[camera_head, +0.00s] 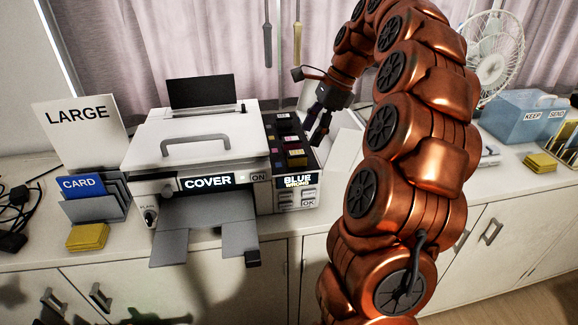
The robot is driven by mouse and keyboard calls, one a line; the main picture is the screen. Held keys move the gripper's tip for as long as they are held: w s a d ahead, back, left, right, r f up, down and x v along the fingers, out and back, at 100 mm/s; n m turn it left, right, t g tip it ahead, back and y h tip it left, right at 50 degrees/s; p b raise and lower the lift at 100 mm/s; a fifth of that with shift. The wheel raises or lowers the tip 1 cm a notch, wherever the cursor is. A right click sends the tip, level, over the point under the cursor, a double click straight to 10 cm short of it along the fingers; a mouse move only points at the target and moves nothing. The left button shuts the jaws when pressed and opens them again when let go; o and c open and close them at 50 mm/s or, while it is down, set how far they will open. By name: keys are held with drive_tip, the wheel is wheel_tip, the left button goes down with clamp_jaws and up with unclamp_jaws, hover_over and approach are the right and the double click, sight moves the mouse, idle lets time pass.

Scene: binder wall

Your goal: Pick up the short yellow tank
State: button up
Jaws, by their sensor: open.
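The printer's open tank bay (270,140) runs along the right side of the white printer and holds several small dark tanks with coloured or pale labels. A tank with a yellowish label (295,153) shows near the front of the bay; I cannot tell whether it is the short yellow tank. My gripper (314,138) is open and points down beside the bay's right edge. Nothing shows between its fingers, and I cannot tell whether they touch a tank.
The printer (200,145) has a "COVER" display, and a "BLUE WRONG" display (297,181) sits before the bay. Yellow pads lie at left (88,237) and right (540,162). A blue box (518,115) and a fan (495,50) stand at right. My arm hides the middle counter.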

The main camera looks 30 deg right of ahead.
sight(298, 153)
drive_tip(key=shift+p+x, duration=0.45)
drive_tip(key=shift+x, duration=0.8)
drive_tip(key=shift+w+a+f+p, duration=0.3)
drive_tip(key=shift+a+f+p, duration=0.1)
drive_tip(key=shift+f+p, duration=0.2)
drive_tip(key=shift+p+x, duration=0.75)
drive_tip(key=shift+x, duration=1.15)
drive_tip(key=shift+w+d+r, duration=0.1)
drive_tip(key=shift+w, duration=0.05)
clamp_jaws()
